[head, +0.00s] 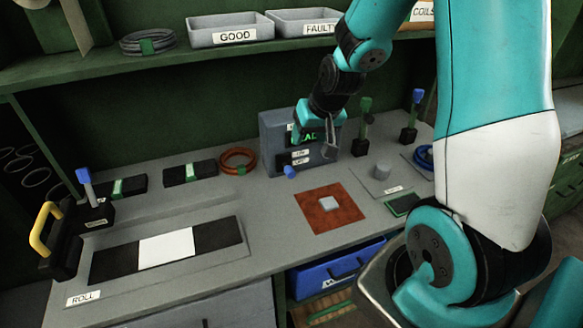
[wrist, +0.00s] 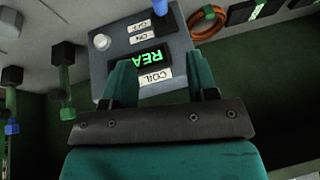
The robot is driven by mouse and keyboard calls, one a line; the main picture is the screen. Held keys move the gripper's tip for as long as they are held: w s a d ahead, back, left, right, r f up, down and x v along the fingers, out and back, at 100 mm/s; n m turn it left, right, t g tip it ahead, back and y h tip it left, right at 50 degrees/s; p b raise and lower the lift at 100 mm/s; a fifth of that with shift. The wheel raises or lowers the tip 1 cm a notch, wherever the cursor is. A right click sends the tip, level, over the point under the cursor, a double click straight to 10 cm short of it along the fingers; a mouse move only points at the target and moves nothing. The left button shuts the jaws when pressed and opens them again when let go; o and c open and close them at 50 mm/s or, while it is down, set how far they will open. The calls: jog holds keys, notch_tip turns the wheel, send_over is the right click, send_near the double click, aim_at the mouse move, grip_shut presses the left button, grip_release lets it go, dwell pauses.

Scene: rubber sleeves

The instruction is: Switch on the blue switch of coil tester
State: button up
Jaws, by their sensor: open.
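The coil tester (head: 268,140) is a grey-blue box standing at the back of the bench, with a green lit display partly hidden by my gripper. Its blue switch (head: 290,171) sticks out low on the front, nearer the lower of the two small white labels, which seem to read ON and OFF. In the wrist view the tester (wrist: 113,66) appears upside down, with the blue switch (wrist: 160,7) at the top edge. My gripper (head: 314,135) is open and empty in front of the tester's upper part. Its two teal fingers (wrist: 162,82) straddle the display in the wrist view, apart from the switch.
An orange cable coil (head: 238,160) lies left of the tester. Green-handled (head: 365,105) and blue-handled (head: 416,97) levers stand to the right. A brown mat (head: 315,216) with a small grey block lies in front. A shelf with trays (head: 229,30) runs above.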

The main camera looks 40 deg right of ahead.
aim_at(291, 169)
jog(key=p+x, duration=0.1)
jog(key=x, duration=1.5)
jog(key=shift+w+f+p, duration=0.15)
jog(key=shift+f+p, duration=0.1)
jog(key=shift+p, duration=0.1)
jog(key=shift+c, duration=0.2)
